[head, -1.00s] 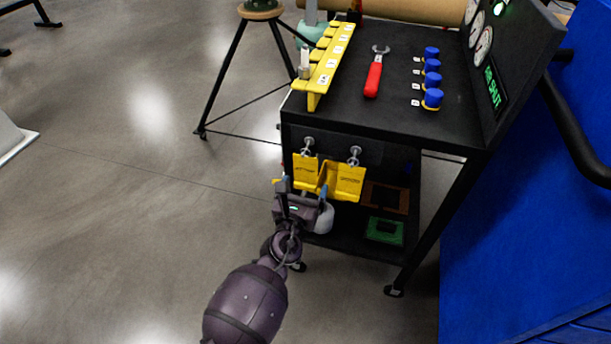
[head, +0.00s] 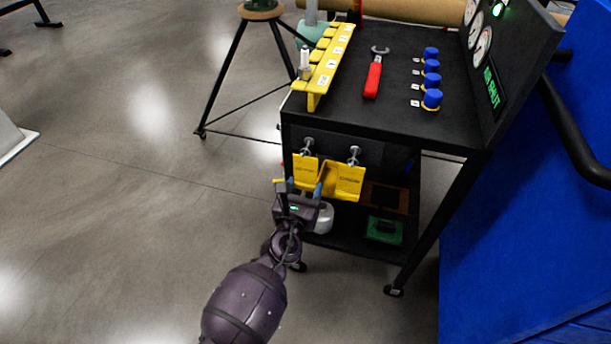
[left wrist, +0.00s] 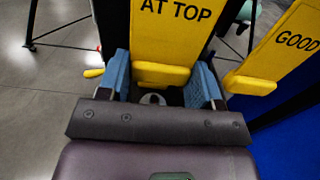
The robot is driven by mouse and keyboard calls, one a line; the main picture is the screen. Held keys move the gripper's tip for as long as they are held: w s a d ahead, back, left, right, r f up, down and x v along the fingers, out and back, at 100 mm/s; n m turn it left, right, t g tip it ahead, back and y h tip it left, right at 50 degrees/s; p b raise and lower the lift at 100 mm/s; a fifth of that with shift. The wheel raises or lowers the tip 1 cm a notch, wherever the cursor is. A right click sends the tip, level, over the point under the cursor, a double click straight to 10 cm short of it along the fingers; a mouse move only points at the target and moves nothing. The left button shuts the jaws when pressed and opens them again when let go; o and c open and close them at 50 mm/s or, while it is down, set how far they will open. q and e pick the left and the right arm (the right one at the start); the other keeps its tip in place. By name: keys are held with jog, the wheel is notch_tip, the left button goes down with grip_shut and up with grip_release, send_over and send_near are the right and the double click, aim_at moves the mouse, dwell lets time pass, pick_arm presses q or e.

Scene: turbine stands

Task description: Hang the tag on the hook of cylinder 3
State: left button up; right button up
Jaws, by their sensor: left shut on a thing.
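Two yellow tags hang from hooks on the black cart's end in the head view. The left tag (head: 306,171) shows "AT TOP" in the left wrist view (left wrist: 172,35). The right tag (head: 346,182) shows "GOOD" there (left wrist: 285,45). My left gripper (head: 304,188) is at the lower part of the left tag. In the left wrist view its blue fingers (left wrist: 165,88) stand on either side of that tag's lower end, and it is shut on it. Part of the tag's lower edge is hidden by the fingers. I cannot make out which cylinder is number 3. My right gripper is not in view.
The black cart (head: 390,125) carries a yellow numbered rack (head: 328,65), a red-handled wrench (head: 373,75), several blue knobs (head: 432,78) and a gauge panel (head: 500,60). A tripod stand (head: 233,70) is behind. A blue panel (head: 530,220) blocks the right.

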pick_arm(q)
jog(key=c, duration=0.5)
jog(key=shift+o, duration=0.2)
jog(key=shift+p+v, duration=0.4)
jog(key=shift+v, duration=1.2)
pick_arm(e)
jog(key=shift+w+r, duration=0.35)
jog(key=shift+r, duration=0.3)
pick_arm(q)
jog(key=shift+v, duration=1)
jog(key=shift+p+v, duration=0.4)
jog(key=shift+v, duration=0.55)
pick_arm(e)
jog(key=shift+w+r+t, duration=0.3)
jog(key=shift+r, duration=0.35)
